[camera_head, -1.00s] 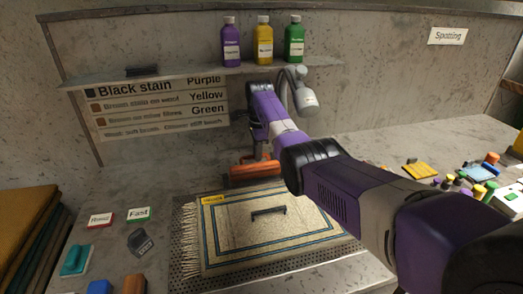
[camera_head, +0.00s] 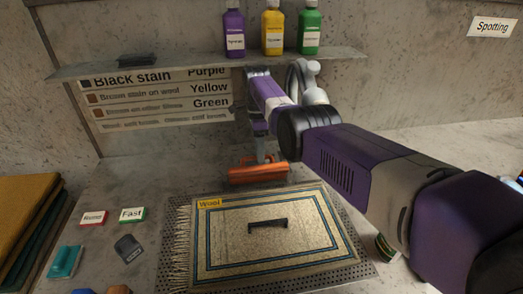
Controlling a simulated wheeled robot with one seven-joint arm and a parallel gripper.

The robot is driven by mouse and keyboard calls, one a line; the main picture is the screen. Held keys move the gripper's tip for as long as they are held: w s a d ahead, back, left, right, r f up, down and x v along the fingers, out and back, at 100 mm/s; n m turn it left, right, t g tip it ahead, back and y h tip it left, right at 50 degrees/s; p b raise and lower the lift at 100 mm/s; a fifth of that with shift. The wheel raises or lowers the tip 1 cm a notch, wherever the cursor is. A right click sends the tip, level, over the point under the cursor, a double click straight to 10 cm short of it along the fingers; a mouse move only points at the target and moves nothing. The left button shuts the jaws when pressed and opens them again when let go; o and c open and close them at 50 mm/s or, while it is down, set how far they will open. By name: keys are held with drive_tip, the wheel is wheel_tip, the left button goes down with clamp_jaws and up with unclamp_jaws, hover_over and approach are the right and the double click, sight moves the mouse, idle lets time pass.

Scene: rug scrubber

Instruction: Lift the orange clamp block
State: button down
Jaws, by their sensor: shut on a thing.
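The orange clamp block (camera_head: 258,173) is a long bar with a raised middle, behind the far edge of the rug. My gripper (camera_head: 262,155) points down at it from above and is shut on its upper part. The fingertips are small and partly hidden by the block and my arm. I cannot tell whether the block is clear of the surface beneath it. The rug (camera_head: 225,240) is beige with blue border lines and a yellow "Wool" label, and lies on a dark perforated plate (camera_head: 345,275). A dark bracket-shaped mark (camera_head: 268,224) shows on the rug.
A shelf (camera_head: 180,65) above the back holds purple (camera_head: 234,35), yellow (camera_head: 273,32) and green (camera_head: 309,32) bottles. A grey faucet-like fitting (camera_head: 310,85) stands close to my arm. A teal block (camera_head: 66,262) and a dark tag (camera_head: 128,248) lie at left.

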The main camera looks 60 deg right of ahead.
drive_tip(key=shift+w+d+h, duration=0.25)
drive_tip(key=shift+d+h, duration=0.05)
drive_tip(key=shift+d, duration=0.15)
drive_tip(key=c, duration=1.4)
unclamp_jaws()
drive_tip(key=shift+w+d+f, duration=0.1)
drive_tip(key=shift+d+f, duration=0.05)
drive_tip(key=shift+f, duration=0.05)
drive_tip(key=shift+r, duration=0.1)
